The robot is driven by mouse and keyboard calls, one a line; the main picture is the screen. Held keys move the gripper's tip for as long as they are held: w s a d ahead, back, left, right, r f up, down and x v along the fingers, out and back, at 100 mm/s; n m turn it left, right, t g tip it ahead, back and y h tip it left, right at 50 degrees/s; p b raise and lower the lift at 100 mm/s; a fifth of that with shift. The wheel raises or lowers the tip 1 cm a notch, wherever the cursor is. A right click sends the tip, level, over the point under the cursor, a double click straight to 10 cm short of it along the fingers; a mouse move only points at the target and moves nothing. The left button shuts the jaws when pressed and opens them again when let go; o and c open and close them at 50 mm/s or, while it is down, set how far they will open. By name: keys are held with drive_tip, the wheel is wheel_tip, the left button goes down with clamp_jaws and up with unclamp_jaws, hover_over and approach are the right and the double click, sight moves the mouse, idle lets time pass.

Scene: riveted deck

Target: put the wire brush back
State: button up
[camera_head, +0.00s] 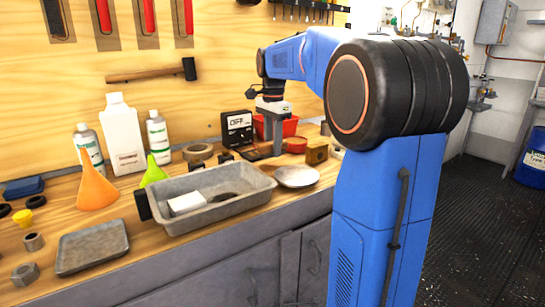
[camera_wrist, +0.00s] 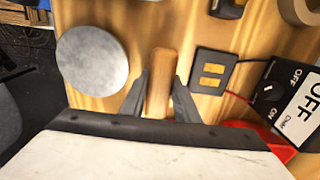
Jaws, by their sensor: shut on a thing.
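A wooden handle (camera_wrist: 160,80), which I take to be the wire brush, stands between the two dark fingers of my gripper (camera_wrist: 160,98) in the wrist view. The fingers are shut on it. Its bristles are not visible, and I cannot tell whether it touches the bench. In the head view, my gripper (camera_head: 272,108) is over the back of the bench, beside the black OFF box (camera_head: 237,128) and in front of the red bin (camera_head: 288,127). The brush is not clear there.
A round grey dish (camera_head: 297,176) and a metal tray (camera_head: 215,211) holding a white block are in front. A tape roll (camera_head: 198,152), bottles (camera_head: 122,135) and funnels (camera_head: 95,188) stand left. A wooden block (camera_head: 316,152) is at right. A hammer (camera_head: 152,74) hangs on the board.

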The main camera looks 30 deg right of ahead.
drive_tip(key=shift+f, duration=1.85)
drive_tip(key=shift+f, duration=0.1)
drive_tip(key=o, duration=1)
wheel_tip(320, 180, up, 12)
drive_tip(key=shift+r, duration=0.15)
